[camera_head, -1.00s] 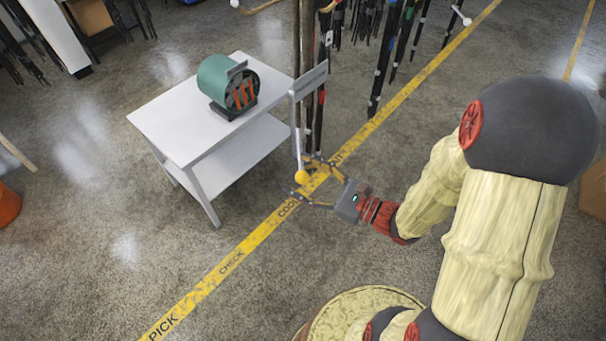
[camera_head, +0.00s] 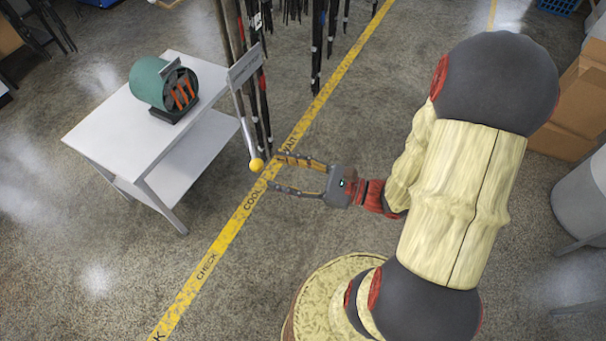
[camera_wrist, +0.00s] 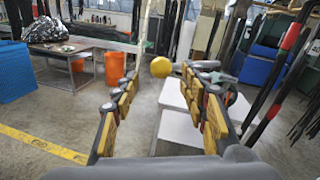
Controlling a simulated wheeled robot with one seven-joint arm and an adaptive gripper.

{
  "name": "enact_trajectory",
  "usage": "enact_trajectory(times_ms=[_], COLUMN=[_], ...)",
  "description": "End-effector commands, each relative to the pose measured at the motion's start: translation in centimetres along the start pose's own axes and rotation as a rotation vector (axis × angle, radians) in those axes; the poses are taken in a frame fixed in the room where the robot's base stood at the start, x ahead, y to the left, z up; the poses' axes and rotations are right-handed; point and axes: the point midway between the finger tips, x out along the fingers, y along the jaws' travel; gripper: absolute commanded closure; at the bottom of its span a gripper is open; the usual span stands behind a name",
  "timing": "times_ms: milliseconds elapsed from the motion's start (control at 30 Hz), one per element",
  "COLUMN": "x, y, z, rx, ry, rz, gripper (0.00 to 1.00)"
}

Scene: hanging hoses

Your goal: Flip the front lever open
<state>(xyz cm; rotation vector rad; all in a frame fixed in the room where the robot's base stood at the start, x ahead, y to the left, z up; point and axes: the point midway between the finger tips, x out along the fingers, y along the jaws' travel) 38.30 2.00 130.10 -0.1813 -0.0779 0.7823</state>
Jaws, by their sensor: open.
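The front lever is a grey rod (camera_head: 244,126) with a yellow ball knob (camera_head: 256,165) at its lower end. It hangs from a grey bracket (camera_head: 245,66) beside the white table. My gripper (camera_head: 272,172) is open, its two fingers pointing left toward the knob. In the head view the knob sits just beyond the fingertips, apparently not gripped. In the wrist view the yellow knob (camera_wrist: 161,67) shows ahead, between the finger lines and nearer the right finger. Whether a fingertip touches it I cannot tell.
A white two-level table (camera_head: 150,110) with a green cylindrical machine (camera_head: 160,85) stands left of the lever. Dark hoses (camera_head: 318,45) hang behind it. A yellow floor stripe (camera_head: 235,222) runs below. Cardboard boxes (camera_head: 570,110) stand at the right. Floor in front is clear.

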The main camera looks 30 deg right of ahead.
Motion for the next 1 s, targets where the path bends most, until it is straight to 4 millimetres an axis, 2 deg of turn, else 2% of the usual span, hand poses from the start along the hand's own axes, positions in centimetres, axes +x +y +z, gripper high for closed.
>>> enact_trajectory(times_ms=[200, 400, 600, 1000], x=[-2.6, -4.3, -5.0, -5.0], y=[-0.2, -0.3, -0.2, -0.2], z=[0.0, 0.0, 0.1, 0.1], rx=[-0.001, -0.002, -0.002, -0.002], ry=[0.0, -0.001, -0.002, -0.002], rz=[-0.006, -0.004, -0.002, -0.001], gripper=[0.56, 0.56, 0.56, 0.56])
